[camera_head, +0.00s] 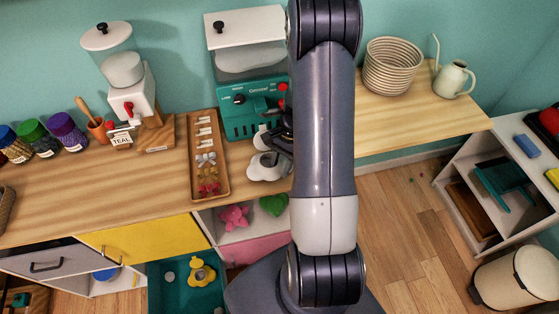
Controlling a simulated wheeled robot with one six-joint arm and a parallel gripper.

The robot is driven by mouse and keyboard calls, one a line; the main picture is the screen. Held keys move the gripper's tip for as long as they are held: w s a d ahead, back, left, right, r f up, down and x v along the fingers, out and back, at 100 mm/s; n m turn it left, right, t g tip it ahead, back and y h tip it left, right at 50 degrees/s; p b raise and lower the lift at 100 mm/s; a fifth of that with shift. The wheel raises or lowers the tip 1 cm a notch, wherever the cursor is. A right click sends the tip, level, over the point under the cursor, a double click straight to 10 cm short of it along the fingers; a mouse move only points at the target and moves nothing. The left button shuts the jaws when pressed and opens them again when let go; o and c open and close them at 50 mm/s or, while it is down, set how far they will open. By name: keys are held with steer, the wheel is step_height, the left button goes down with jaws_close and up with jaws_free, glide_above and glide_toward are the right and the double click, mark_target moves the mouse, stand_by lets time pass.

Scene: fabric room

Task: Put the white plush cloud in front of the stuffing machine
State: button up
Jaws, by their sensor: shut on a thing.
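The white plush cloud (264,170) is at the front of the counter, just below the teal machine in the picture. My gripper (277,145) is shut on it, with my arm covering the cloud's right side. I cannot tell whether the cloud touches the counter. The teal machine (240,118) has dark knobs, a red part and a clear hopper with pale filling under a white lid (246,25). A white machine (133,100) with a clear round hopper of white filling stands further left. Which one is the stuffing machine is not clear from the picture.
A wooden tray (195,178) with small items lies left of the cloud. Jars (67,130) and a TEAL sign (121,140) are further left. A coiled basket (393,65) and watering can (453,80) stand right. Below are an open shelf with plush shapes (234,217) and a teal bin (165,300).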

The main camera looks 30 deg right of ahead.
steer(key=shift+w+d, duration=0.25)
steer(key=shift+w, duration=0.55)
steer(key=shift+f+p, duration=0.3)
steer(key=shift+p, duration=0.1)
steer(key=shift+f, duration=0.2)
steer(key=o, duration=0.8)
steer(key=shift+s+r, duration=0.1)
steer(key=shift+c, duration=0.2)
steer(key=b+v, duration=0.2)
steer(key=v, duration=1)
